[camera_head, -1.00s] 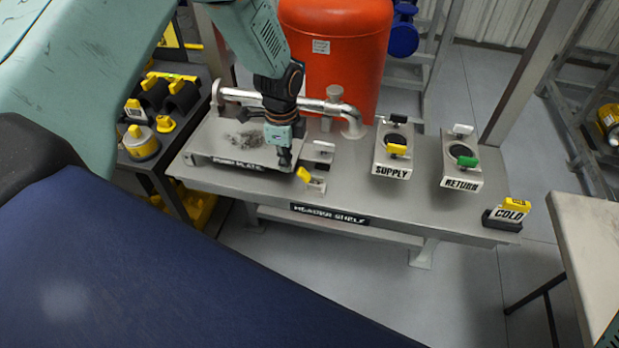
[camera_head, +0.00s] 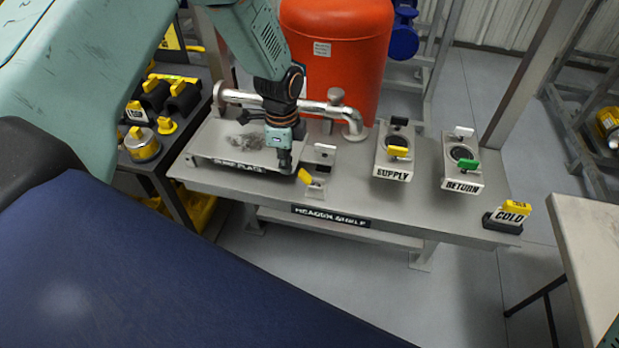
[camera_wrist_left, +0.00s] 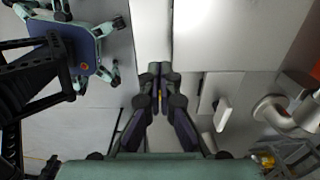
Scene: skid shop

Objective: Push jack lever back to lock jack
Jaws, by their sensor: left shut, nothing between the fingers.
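The jack is likely the small grey block (camera_head: 316,188) at the front of the steel shelf, right of the pump plate; I cannot read a label on it. A yellow lever (camera_head: 305,177) stands tilted at its front, and a white-topped lever (camera_head: 325,149) stands behind. My left gripper (camera_head: 285,168) points down, shut and empty, just left of the yellow lever; I cannot tell if they touch. In the left wrist view the shut fingers (camera_wrist_left: 160,72) have a small yellow patch between them, and a white lever (camera_wrist_left: 222,114) is to their right. My right gripper is not in view.
The pump plate (camera_head: 222,158) lies left of the gripper, with a metal pipe (camera_head: 308,105) behind. SUPPLY (camera_head: 393,175) and RETURN (camera_head: 462,187) blocks stand right, with COLD (camera_head: 505,218) at the shelf's right end. A red tank (camera_head: 338,55) stands behind. The shelf between jack and SUPPLY is clear.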

